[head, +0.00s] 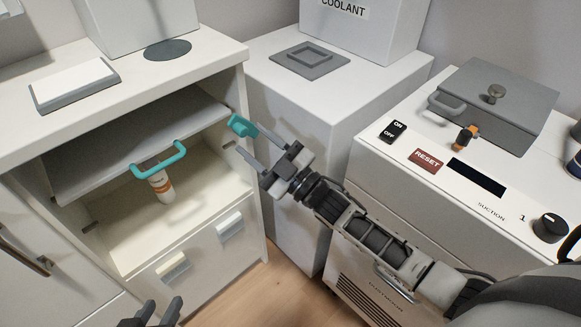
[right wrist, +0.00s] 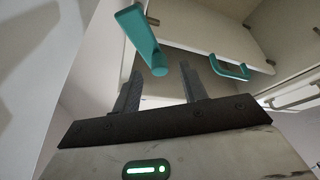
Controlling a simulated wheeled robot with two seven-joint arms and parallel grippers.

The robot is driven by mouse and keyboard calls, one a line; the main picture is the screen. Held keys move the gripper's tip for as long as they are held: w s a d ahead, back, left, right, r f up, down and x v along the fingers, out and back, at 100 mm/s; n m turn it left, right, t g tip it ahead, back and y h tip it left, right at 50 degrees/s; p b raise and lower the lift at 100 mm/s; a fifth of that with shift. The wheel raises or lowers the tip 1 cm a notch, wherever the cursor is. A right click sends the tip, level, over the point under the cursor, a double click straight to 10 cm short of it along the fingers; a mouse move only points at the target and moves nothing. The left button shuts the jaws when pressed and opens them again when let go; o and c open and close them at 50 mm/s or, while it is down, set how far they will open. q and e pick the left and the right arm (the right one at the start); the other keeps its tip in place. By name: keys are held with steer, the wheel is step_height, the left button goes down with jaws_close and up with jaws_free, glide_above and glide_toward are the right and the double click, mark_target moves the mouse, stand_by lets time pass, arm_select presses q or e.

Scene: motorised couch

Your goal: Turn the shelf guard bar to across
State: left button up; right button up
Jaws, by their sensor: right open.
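The teal shelf guard bar (head: 242,126) sits at the right front edge of the open cabinet (head: 254,185), a short stub in the head view. In the right wrist view the guard bar (right wrist: 140,36) is large, its rounded end showing between my fingertips. My right gripper (head: 250,140) is open in front of the bar; it also shows in the right wrist view (right wrist: 161,72). Whether the fingers touch the bar I cannot tell. My left gripper (head: 163,303) is open and empty at the bottom edge of the head view.
A grey shelf (head: 110,145) with a teal handle (head: 161,164) spans the cabinet opening. A white and orange bottle (head: 160,186) stands below. A white cabinet with the grey pad (head: 310,60) stands behind my right arm; a control console (head: 405,185) is at right.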

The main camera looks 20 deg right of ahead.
steer(key=v, duration=1.4)
steer(key=shift+s, duration=0.15)
